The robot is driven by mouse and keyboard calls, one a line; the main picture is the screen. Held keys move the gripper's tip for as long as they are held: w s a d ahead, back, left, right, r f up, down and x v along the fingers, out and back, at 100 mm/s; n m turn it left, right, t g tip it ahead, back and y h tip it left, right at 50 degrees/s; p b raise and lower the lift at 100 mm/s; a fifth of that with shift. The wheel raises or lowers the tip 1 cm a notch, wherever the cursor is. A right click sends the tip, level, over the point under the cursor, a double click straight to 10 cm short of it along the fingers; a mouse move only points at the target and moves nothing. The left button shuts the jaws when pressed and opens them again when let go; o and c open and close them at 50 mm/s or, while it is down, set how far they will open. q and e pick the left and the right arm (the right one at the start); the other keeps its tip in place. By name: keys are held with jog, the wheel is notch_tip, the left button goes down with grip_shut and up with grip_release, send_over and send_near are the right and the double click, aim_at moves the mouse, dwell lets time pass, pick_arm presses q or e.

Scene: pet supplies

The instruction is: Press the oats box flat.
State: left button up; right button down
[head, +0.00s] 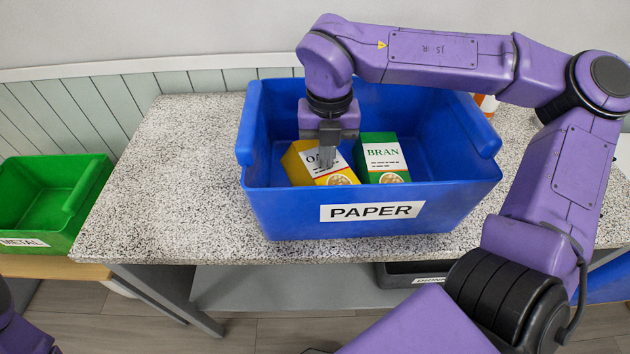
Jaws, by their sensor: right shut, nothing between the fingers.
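The yellow oats box (302,171) is in the left part of the blue bin (280,214) labelled PAPER. It sits at an angle, and its white label is partly hidden by my right gripper. My right gripper (326,160) points down into the bin, shut and empty, with its tips at the oats box. I cannot tell whether they touch it. The green bran box (382,150) stands in the bin just right of the oats box. My left gripper is out of view.
The bin stands on a speckled grey table (165,180) with free room to its left. A green bin (50,195) labelled METAL stands lower at the far left. A dark bin (400,275) is below the table. Something orange and white (487,103) shows behind the blue bin.

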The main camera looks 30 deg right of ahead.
aim_at(339, 161)
jog(key=shift+s+d+f+b, duration=0.1)
jog(key=shift+d+f+b, duration=0.2)
jog(key=shift+d+f, duration=0.4)
jog(key=shift+s+d+f+b, duration=0.1)
jog(key=shift+d+f+b, duration=0.25)
jog(key=shift+f, duration=0.55)
jog(key=shift+d+f, duration=0.1)
jog(key=shift+d, duration=0.05)
jog(key=shift+d+f, duration=0.1)
jog(key=shift+f, duration=0.1)
jog(key=shift+s, duration=0.1)
notch_tip(339, 161, up, 9)
jog(key=p, duration=0.8)
jog(key=shift+d, duration=0.1)
